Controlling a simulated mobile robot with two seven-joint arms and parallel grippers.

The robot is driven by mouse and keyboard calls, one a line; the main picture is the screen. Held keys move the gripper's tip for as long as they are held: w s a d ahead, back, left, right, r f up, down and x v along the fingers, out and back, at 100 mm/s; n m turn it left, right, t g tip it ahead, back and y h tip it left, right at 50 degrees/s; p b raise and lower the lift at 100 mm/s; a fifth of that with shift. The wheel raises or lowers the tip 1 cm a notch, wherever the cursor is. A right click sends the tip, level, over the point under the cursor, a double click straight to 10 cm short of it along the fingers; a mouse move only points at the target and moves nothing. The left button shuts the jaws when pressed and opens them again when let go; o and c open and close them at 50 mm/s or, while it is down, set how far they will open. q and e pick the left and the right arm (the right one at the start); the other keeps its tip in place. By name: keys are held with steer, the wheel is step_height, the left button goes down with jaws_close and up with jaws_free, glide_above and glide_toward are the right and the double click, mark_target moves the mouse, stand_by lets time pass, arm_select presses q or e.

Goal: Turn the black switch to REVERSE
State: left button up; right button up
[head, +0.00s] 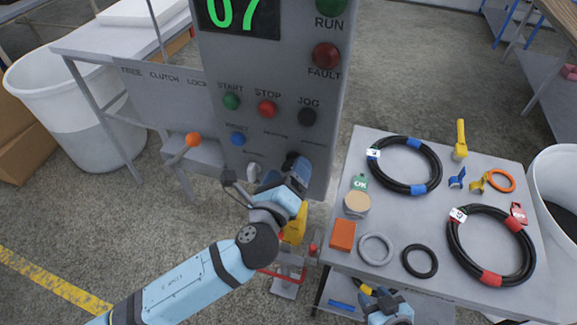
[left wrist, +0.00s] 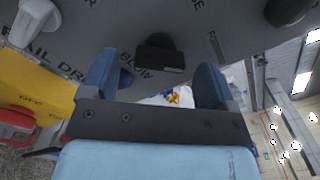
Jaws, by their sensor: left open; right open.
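In the left wrist view, a black switch (left wrist: 160,55) on the grey panel stands between the two blue fingers of my left gripper (left wrist: 158,85). The gripper is open around it, and I cannot tell whether a finger touches it. In the head view my left gripper (head: 294,175) is at the lower right of the panel, largely hiding the black switch (head: 291,158). The small labels around it are too blurred to read its setting. My right gripper (head: 388,300) is at the bottom of the head view, open, beside the grey table.
The control panel (head: 215,120) carries coloured buttons and a green display. A light knob (head: 253,171) is left of my left gripper, and an orange-tipped lever (head: 193,140) further left. A yellow part (head: 294,228) is just below. Coiled hoses (head: 438,165) lie on the table (head: 465,145).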

arm_select(q)
steer(key=shift+w+d, duration=0.15)
steer(key=shift+w, duration=0.35)
steer(key=c, duration=0.9)
steer(key=shift+f+n, duration=0.1)
steer(key=shift+n, duration=0.2)
steer(key=n+b, duration=0.1)
steer(key=n, duration=0.3)
steer(key=shift+n+b, duration=0.5)
steer(key=shift+n, duration=1.5)
